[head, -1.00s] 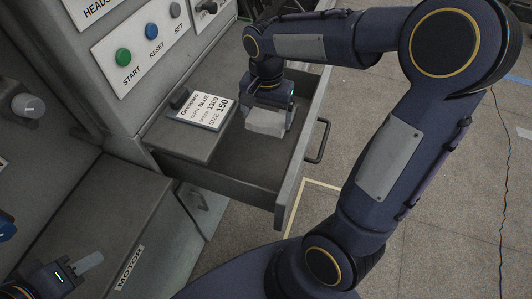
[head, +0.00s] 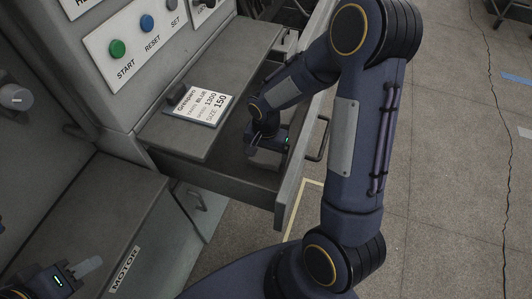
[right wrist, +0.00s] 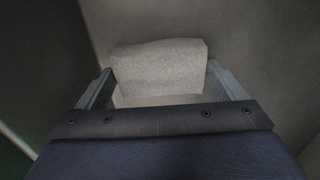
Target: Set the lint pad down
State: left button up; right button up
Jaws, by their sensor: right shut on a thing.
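The lint pad (right wrist: 160,66) is a pale grey, soft-looking block between the two fingers of my right gripper (right wrist: 162,88) in the right wrist view. My right gripper is shut on it. In the head view my right gripper (head: 264,156) is low inside the open drawer (head: 226,172), and only part of the pale pad shows below it. I cannot tell whether the pad touches the drawer floor. My left gripper (head: 88,266) is at the lower left, above the motor cover; its finger gap is not clear.
A card with printed settings (head: 201,104) lies on the grey ledge left of the drawer. The drawer's front wall and handle (head: 318,140) stand on the right. A panel with start, reset and set buttons (head: 146,24) is at the upper left. The motor cover (head: 90,215) is below.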

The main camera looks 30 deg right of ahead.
aim_at(266, 156)
jog(key=shift+f, duration=0.2)
jog(key=o, duration=0.7)
jog(key=shift+r, duration=0.25)
notch_tip(266, 156, up, 7)
jog(key=shift+r+p, duration=0.2)
jog(key=shift+p, duration=0.3)
